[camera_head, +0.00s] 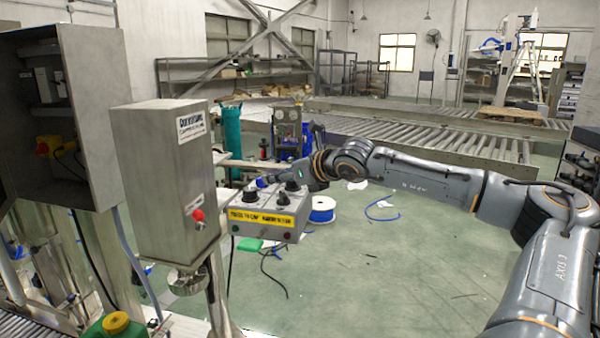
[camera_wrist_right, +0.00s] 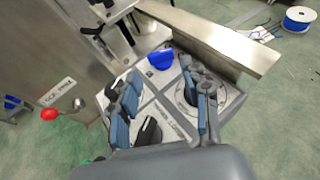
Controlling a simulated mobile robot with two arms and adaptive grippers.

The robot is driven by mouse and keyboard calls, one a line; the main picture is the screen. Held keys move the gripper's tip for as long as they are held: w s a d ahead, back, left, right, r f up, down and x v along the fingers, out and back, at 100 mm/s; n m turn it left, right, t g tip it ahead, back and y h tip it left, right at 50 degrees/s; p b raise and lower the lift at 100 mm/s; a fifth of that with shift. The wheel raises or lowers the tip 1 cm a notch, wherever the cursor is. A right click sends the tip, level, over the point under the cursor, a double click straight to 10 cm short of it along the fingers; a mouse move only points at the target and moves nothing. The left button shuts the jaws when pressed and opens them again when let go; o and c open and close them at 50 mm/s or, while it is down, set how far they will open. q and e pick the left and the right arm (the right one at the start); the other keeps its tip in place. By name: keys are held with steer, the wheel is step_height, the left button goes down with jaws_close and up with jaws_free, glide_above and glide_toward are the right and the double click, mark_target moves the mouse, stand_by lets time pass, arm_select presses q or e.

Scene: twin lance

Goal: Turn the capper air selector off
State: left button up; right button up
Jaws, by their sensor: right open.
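A small grey control box (camera_head: 270,222) with a yellow label strip carries several knobs on its sloped top. Which knob is the capper air selector I cannot read. My right gripper (camera_wrist_right: 163,88) is open, with its fingers spread over the panel. In the right wrist view a black knob (camera_wrist_right: 148,131) lies between the fingers, near the left one, and a blue knob (camera_wrist_right: 160,58) lies beyond them. The right finger partly hides a round dial. Contact cannot be told. My left gripper is out of view.
A tall steel cabinet (camera_head: 165,185) with a red-knobbed lever (camera_head: 198,215) stands left of the box. A flat metal bar (camera_wrist_right: 215,38) runs close beside the panel. An open electrical enclosure (camera_head: 105,110) is farther left. Floor to the right is mostly clear, with a blue cable spool (camera_head: 321,208).

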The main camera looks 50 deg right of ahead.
steer(key=v, duration=0.6)
steer(key=shift+s+r, duration=0.1)
steer(key=shift+s, duration=0.3)
